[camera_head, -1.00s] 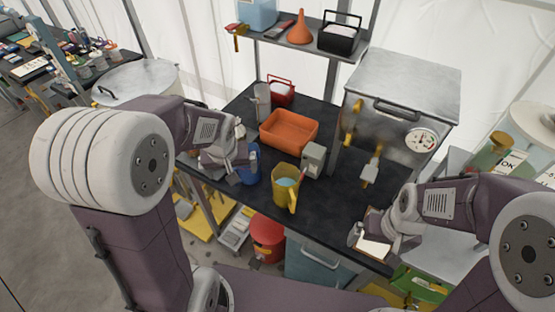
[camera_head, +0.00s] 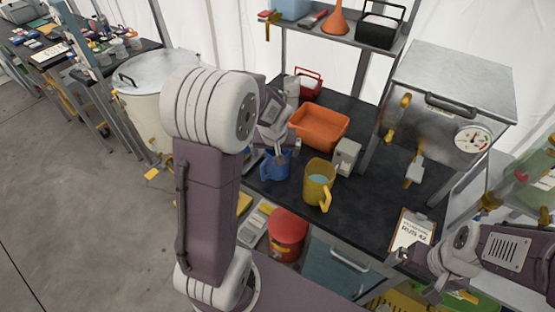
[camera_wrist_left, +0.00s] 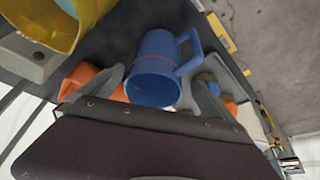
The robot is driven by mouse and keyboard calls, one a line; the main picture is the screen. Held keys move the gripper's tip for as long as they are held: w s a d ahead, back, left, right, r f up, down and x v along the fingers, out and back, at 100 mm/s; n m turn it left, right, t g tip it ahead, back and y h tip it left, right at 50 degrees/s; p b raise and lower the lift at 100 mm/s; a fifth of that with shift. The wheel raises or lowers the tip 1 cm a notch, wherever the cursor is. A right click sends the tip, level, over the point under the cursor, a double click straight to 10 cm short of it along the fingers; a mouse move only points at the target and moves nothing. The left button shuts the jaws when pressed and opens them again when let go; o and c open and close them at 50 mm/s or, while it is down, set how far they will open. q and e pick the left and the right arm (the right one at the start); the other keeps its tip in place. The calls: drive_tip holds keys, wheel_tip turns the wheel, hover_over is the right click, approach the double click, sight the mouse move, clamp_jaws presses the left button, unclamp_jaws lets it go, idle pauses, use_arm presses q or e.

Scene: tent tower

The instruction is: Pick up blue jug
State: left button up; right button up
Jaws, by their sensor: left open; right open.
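The blue jug (camera_head: 270,167) stands upright on the dark tabletop near its front left edge, left of a yellow jug (camera_head: 318,185). My left gripper (camera_head: 281,149) is open over the top of the blue jug, and the arm hides part of the view. In the left wrist view the blue jug (camera_wrist_left: 155,72) shows between the two spread fingers, its handle toward the upper right; contact cannot be told. My right gripper (camera_head: 418,276) is open and empty near the table's front right corner, beside a clipboard (camera_head: 411,230).
An orange tray (camera_head: 319,127) lies behind the jugs. A grey box (camera_head: 347,155) stands right of the yellow jug, which is close to the blue one. A metal oven with a gauge (camera_head: 445,95) stands at the right. A red bucket (camera_head: 287,232) is below the table front.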

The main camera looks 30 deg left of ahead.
use_arm(q)
drive_tip(key=x, duration=0.4)
drive_tip(key=shift+d+f, duration=0.15)
drive_tip(key=shift+d, duration=0.2)
drive_tip(key=shift+w+a+f, duration=0.15)
drive_tip(key=shift+w+f, duration=0.2)
drive_tip(key=shift+s+r, duration=0.1)
drive_tip(key=shift+s, duration=0.05)
drive_tip(key=c, duration=1.4)
wheel_tip(320, 180, up, 10)
drive_tip(key=shift+p, duration=0.65)
